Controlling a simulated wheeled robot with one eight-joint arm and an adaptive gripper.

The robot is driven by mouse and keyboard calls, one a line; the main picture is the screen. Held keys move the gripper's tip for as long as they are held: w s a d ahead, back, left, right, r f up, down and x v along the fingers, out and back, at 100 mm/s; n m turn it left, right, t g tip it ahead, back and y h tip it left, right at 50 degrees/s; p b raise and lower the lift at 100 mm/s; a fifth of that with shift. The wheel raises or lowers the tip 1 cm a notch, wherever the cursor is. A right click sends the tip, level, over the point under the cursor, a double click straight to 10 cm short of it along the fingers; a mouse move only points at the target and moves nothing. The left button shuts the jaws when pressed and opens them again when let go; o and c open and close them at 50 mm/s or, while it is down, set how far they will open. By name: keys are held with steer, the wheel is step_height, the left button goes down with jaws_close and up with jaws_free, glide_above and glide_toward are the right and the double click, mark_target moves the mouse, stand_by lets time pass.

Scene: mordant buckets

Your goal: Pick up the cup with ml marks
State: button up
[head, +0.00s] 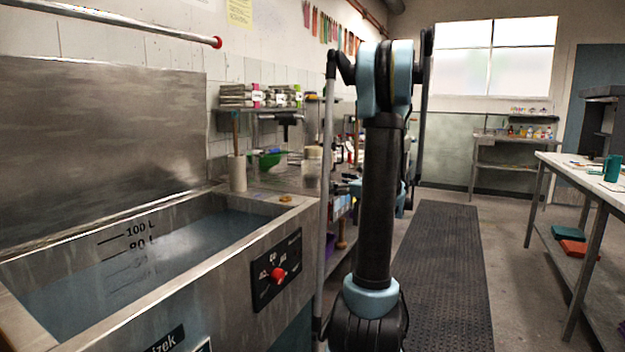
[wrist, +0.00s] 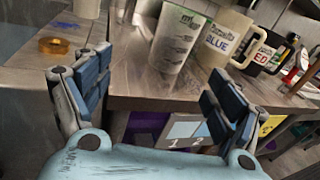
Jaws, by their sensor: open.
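The cup with ml marks (wrist: 178,45) shows in the wrist view as a pale, translucent tapered cup with "ml" near its rim. It stands upright on a metal counter (wrist: 150,92), near the front edge. My gripper (wrist: 150,88) is open and empty, its two fingers spread left and right in front of the counter. The cup is beyond the fingers, between them in the picture but closer to the right one, and apart from both. In the head view my arm blocks much of this area, and I cannot make out the cup for certain.
A cream mug marked BLUE (wrist: 224,40) stands close right of the cup, with a dark mug marked RED (wrist: 264,58) beyond. An amber dish (wrist: 53,45) lies at left. A steel water tank (head: 150,260) fills the head view's left; a dark floor mat (head: 440,270) is clear.

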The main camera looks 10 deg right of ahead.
mark_target(316, 175)
steer(key=shift+m+t, duration=0.3)
steer(key=shift+m, duration=0.1)
steer(key=x, duration=0.4)
steer(key=d+x, duration=0.1)
steer(key=x, duration=0.2)
steer(key=w+x, duration=0.1)
steer(key=x, duration=0.3)
steer(key=shift+w+r, duration=0.1)
steer(key=shift+w, duration=0.2)
steer(key=shift+w+d+x, duration=0.1)
steer(key=shift+d+x, duration=0.05)
steer(key=shift+x, duration=1.3)
steer(key=shift+w+d+x, duration=0.1)
steer(key=shift+x, duration=1.3)
steer(key=c, duration=1.3)
